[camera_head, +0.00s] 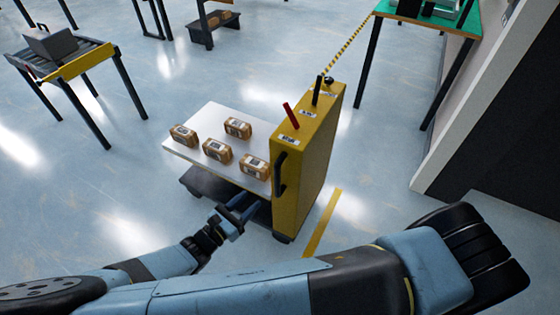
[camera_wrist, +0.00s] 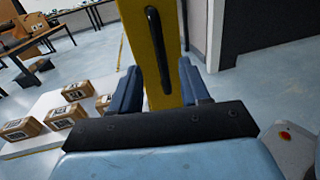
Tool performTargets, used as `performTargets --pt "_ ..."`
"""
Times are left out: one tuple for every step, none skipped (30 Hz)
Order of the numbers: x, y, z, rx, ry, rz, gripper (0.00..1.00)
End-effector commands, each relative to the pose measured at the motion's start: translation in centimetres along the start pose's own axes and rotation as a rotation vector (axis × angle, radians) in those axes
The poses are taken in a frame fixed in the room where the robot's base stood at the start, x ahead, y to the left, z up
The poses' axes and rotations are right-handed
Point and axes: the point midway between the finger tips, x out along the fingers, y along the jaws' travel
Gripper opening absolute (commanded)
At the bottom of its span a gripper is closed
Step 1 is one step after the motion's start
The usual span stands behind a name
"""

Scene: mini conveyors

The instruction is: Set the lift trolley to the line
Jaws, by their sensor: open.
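The lift trolley has a tall yellow column (camera_head: 310,160) and a white platform (camera_head: 185,150) on a dark base. Several small brown boxes (camera_head: 217,151) lie on the platform. A black handle (camera_head: 280,174) sits on the column's side, and a red lever (camera_head: 291,116) and a black lever (camera_head: 316,90) stand on top. My gripper (camera_head: 240,212) is open beside the column, below and in front of the handle. In the wrist view the handle (camera_wrist: 157,50) shows upright, beyond and between the open fingers (camera_wrist: 160,90), apart from them. The fingers appear empty.
A roller conveyor (camera_head: 75,62) with a grey box stands at the upper left. A green-topped table (camera_head: 425,20) stands at the upper right, near a wall (camera_head: 450,105). A yellow floor line (camera_head: 322,225) runs right of the trolley. Open floor lies left of the platform.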

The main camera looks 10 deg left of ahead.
Motion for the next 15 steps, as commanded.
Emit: performTargets --pt "-0.12 0.01 -0.01 0.0 0.0 0.002 0.46" --pt "-0.14 0.02 -0.01 0.0 0.0 0.003 0.46" --pt "-0.15 0.02 -0.01 0.0 0.0 0.003 0.46" --pt "-0.14 0.03 -0.01 0.0 0.0 0.002 0.46" --pt "-0.1 0.03 -0.01 0.0 0.0 0.002 0.46" --pt "-0.04 0.03 -0.01 0.0 0.0 0.0 0.46" --pt "0.03 0.02 -0.01 0.0 0.0 -0.001 0.46" --pt "0.1 0.02 0.0 0.0 0.0 -0.003 0.46" --pt "0.18 0.02 0.0 0.0 0.0 -0.004 0.46" --pt "0.23 0.01 0.0 0.0 0.0 -0.005 0.46" --pt "0.27 0.01 0.0 0.0 0.0 -0.006 0.46" --pt "0.33 0.0 0.0 0.0 0.0 -0.007 0.46" --pt "0.36 0.0 0.0 0.0 0.0 -0.008 0.46" --pt "0.39 0.0 0.0 0.0 0.0 -0.008 0.46" --pt "0.48 -0.01 0.0 0.0 0.0 -0.009 0.46"
